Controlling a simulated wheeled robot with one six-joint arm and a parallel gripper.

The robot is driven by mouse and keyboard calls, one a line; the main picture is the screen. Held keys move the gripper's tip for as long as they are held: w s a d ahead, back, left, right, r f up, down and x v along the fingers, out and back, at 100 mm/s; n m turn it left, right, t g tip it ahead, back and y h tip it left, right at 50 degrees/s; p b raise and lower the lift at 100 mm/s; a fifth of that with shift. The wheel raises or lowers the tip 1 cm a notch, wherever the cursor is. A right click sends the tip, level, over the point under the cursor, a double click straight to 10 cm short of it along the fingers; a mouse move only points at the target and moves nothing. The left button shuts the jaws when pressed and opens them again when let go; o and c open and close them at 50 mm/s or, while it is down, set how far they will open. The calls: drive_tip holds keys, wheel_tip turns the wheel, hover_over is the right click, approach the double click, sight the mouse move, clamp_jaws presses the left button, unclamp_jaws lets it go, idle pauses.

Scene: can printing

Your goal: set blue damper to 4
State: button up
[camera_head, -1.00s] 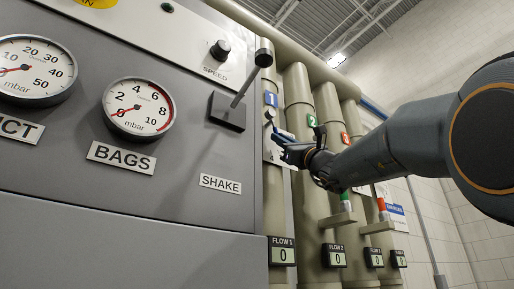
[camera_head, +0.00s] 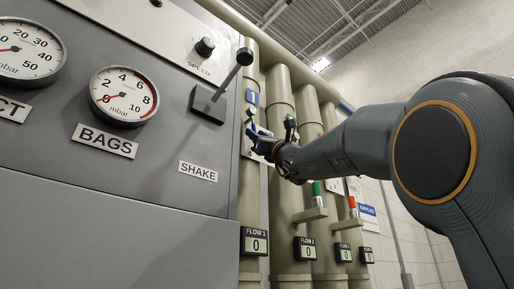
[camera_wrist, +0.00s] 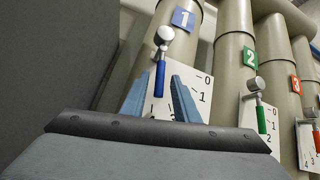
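The blue damper handle (camera_wrist: 160,76) hangs from a silver knob (camera_wrist: 164,35) on the pipe marked 1 in the wrist view. Behind it is a white scale plate (camera_wrist: 188,103); 0 and 1 are readable, and its lower part is hidden by my gripper. I cannot tell which mark the handle stands at. My gripper (camera_wrist: 160,95) is open, with its two bluish fingers apart on either side of the handle in the picture. Contact is not visible. In the head view my gripper (camera_head: 256,142) is at pipe 1, and the handle is small there.
A green handle (camera_wrist: 262,119) on pipe 2 and a red handle (camera_wrist: 317,140) on pipe 3 are to the right. The grey cabinet (camera_head: 140,185) stands left, with a shake lever (camera_head: 231,75) protruding near my gripper. The FLOW 1 display (camera_head: 255,241) reads 0.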

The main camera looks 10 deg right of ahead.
drive_tip(key=shift+s+f, duration=0.1)
drive_tip(key=shift+f, duration=0.05)
drive_tip(key=b+v, duration=0.3)
drive_tip(key=v, duration=0.4)
drive_tip(key=shift+s+f, duration=0.15)
drive_tip(key=shift+f, duration=0.05)
drive_tip(key=shift+d, duration=0.15)
idle(0.4)
